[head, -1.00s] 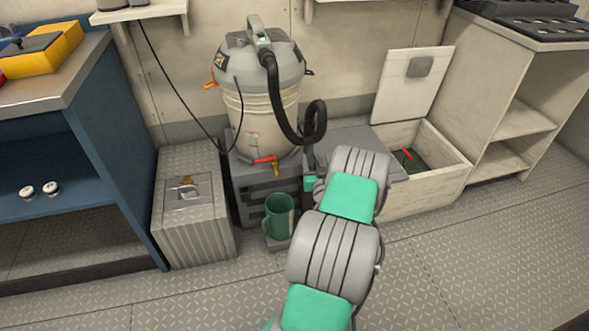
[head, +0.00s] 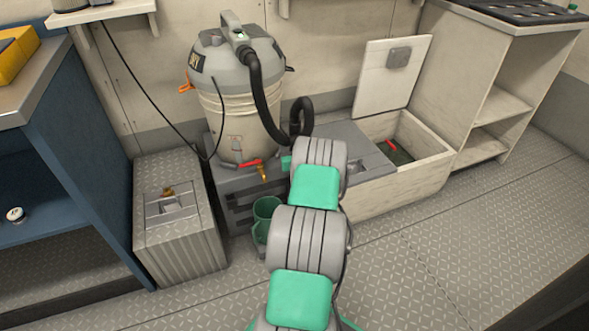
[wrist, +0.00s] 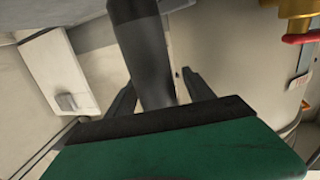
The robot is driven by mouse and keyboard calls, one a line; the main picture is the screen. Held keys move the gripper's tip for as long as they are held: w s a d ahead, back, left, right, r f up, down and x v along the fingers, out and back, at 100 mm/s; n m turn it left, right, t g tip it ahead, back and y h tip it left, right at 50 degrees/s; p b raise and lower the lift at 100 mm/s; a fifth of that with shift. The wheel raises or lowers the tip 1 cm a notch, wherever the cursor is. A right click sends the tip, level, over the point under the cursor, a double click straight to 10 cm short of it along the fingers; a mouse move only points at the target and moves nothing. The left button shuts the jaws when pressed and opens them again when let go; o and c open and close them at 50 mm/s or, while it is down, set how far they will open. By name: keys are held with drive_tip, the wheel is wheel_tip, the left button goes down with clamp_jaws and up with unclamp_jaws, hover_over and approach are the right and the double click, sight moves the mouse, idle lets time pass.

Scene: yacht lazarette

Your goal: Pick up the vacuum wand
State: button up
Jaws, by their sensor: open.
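The vacuum (head: 238,95) stands on a grey base, with a black hose (head: 256,85) running from its top and looping down at its right side. A dark upright tube section (head: 303,112) shows at the loop; I cannot tell where hose ends and wand begins. In the wrist view a thick dark tube (wrist: 150,60), which looks like the wand or hose end, stands between my gripper's two fingers (wrist: 158,80). The fingers are apart, with gaps beside the tube. In the head view my arm hides most of my gripper, and the tube's lower end is hidden.
A ribbed metal box (head: 180,235) is at left, beside a blue cabinet (head: 75,165). An open pale locker (head: 415,180) is at right. The floor at front right is clear.

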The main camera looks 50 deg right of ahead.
drive_tip(key=shift+c, duration=0.4)
clamp_jaws()
